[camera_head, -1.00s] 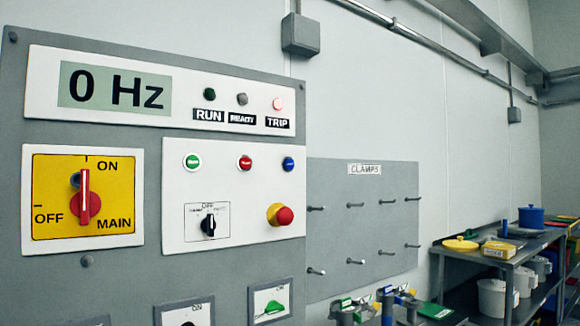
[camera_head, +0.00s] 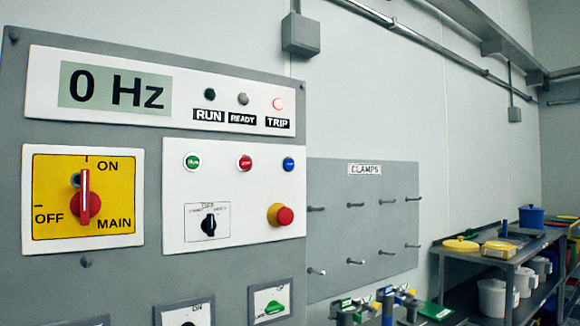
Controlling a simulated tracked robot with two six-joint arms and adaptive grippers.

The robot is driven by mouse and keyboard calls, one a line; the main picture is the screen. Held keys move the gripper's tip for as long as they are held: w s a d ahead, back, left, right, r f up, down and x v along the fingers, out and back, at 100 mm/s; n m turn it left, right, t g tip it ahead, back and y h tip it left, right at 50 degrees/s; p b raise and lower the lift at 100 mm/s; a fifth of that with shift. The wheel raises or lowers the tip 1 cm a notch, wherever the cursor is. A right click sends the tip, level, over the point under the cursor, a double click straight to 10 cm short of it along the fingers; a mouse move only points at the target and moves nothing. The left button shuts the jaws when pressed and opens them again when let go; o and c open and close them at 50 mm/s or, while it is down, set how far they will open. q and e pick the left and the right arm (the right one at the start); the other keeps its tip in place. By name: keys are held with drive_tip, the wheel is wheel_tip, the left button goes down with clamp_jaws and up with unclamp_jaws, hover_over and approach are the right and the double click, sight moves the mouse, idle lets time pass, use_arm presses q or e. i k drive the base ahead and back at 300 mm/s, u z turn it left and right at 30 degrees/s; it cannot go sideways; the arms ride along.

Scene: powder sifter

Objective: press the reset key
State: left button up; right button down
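The control panel (camera_head: 130,280) fills the left of the head view. On its white plate (camera_head: 230,165) are a green button (camera_head: 193,161), a red button (camera_head: 245,162) and a blue button (camera_head: 288,164) in a row. Their small labels are too blurred to read surely, so I cannot tell which is the reset key. The display (camera_head: 115,88) reads 0 Hz. The TRIP lamp (camera_head: 278,104) looks lit pale red; the RUN lamp (camera_head: 209,94) and READY lamp (camera_head: 242,99) look dark. Neither gripper is in view.
The yellow main switch (camera_head: 84,195) has its red handle upright at ON. A black selector (camera_head: 208,224) and a red emergency stop (camera_head: 283,215) sit below the buttons. A clamp board (camera_head: 335,240) with pegs is to the right. A bench (camera_head: 500,258) stands farther right.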

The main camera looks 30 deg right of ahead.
sight(289, 164)
drive_tip(key=z, duration=0.75)
drive_tip(key=k, duration=0.8)
drive_tip(key=z, duration=0.9)
drive_tip(key=k, duration=0.55)
drive_tip(key=z, duration=0.25)
drive_tip(key=i, duration=1.75)
drive_tip(key=u, duration=1.25)
drive_tip(key=i, duration=0.85)
drive_tip(key=u, duration=0.75)
